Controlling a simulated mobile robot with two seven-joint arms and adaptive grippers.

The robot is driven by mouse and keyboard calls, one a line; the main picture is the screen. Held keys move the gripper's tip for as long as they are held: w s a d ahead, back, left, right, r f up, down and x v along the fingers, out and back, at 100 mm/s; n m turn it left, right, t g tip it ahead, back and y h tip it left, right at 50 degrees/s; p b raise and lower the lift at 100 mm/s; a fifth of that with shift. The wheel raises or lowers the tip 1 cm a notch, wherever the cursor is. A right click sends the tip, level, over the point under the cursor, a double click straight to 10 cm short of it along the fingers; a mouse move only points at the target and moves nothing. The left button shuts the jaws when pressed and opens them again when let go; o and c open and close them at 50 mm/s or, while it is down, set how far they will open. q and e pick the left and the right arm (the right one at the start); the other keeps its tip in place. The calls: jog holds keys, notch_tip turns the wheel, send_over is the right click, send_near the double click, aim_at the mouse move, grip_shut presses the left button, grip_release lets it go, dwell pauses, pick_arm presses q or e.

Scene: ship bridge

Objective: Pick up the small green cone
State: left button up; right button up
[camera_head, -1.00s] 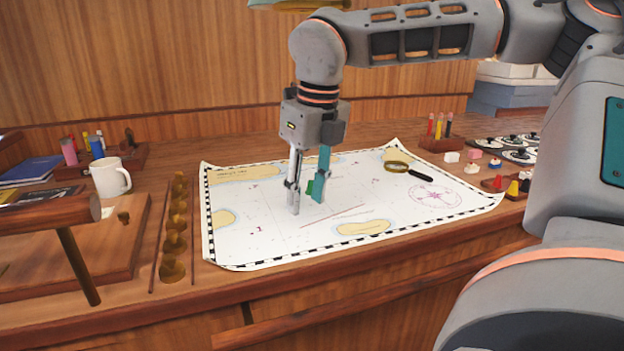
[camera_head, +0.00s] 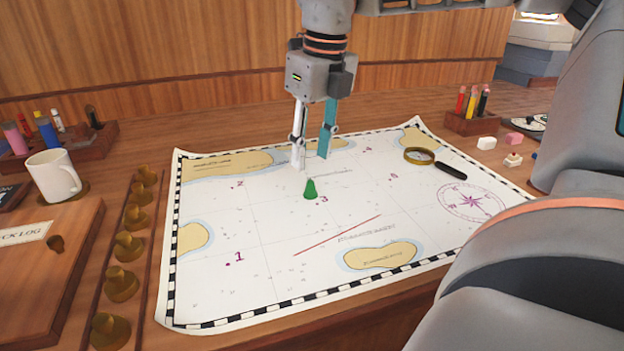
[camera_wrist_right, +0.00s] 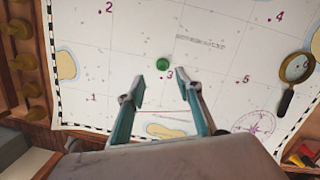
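The small green cone (camera_head: 310,189) stands upright on the white sea chart (camera_head: 270,225), close to the number 3. My right gripper (camera_head: 310,165) is open and empty, with its fingers above the chart and behind the cone in the head view. In the right wrist view the cone (camera_wrist_right: 162,64) shows as a green disc just beyond the open fingertips (camera_wrist_right: 160,85), roughly midway between them. The fingers do not touch it. My left gripper is not in view.
A magnifying glass (camera_head: 419,156) lies on the chart's right side. Several brass pieces (camera_head: 128,246) stand in a rack left of the chart. A white mug (camera_head: 53,176) and a wooden board (camera_head: 40,275) are farther left. A pen holder (camera_head: 472,121) stands at the back right.

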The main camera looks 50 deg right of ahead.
aim_at(310, 181)
jog(key=shift+w+d+f, duration=0.1)
notch_tip(310, 181, down, 3)
jog(key=shift+w+f, duration=0.15)
jog(key=f, duration=0.3)
jog(key=f+b, duration=0.1)
jog(key=shift+w+d+f, duration=0.15)
jog(key=shift+w, duration=0.1)
jog(key=c, duration=1)
